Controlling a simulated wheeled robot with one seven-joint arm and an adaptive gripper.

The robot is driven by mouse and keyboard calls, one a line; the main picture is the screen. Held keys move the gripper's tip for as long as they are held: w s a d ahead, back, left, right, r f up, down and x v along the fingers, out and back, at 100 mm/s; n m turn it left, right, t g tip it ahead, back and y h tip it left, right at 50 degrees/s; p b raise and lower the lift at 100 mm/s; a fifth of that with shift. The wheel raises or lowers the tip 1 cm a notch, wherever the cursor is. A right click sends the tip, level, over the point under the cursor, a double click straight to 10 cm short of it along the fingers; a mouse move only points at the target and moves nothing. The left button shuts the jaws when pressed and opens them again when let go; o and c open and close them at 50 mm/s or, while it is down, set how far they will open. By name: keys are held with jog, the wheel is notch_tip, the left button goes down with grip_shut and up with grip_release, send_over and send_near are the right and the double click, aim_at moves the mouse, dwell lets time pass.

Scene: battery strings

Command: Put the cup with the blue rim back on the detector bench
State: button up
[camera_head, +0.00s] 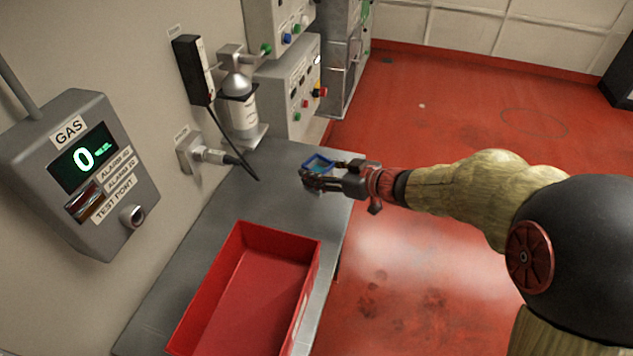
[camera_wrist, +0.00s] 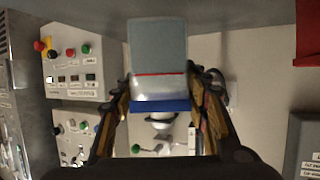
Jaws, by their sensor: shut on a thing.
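The cup with the blue rim (camera_head: 319,161) is at the far part of the grey detector bench (camera_head: 290,204), near its right edge. In the head view its square blue rim faces up, and my gripper hides most of its body. My gripper (camera_head: 316,178) reaches in from the right and is shut on the cup. In the wrist view the cup (camera_wrist: 158,46) is grey with a thin red line, a pale clear band and the blue rim, between both fingers. I cannot tell whether its base touches the bench.
A red tray (camera_head: 210,287) takes up the near part of the bench. A grey bottle (camera_head: 238,105), a black handset (camera_head: 191,70) and a cabled plug (camera_head: 207,155) are by the wall. The gas detector (camera_head: 80,175) hangs at left. Bare bench lies between tray and cup.

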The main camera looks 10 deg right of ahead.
jog(key=w+f, duration=0.3)
jog(key=shift+a+f+b, duration=0.15)
jog(key=shift+f+b, duration=0.1)
jog(key=shift+b, duration=0.1)
jog(key=shift+w+f+b, duration=0.1)
jog(key=shift+f+b, duration=0.4)
jog(key=shift+f, duration=1.1)
jog(key=shift+f+b, duration=0.2)
jog(key=shift+b, duration=0.15)
jog(key=o, duration=1.1)
jog(key=shift+o, duration=0.2)
jog(key=shift+r, duration=0.1)
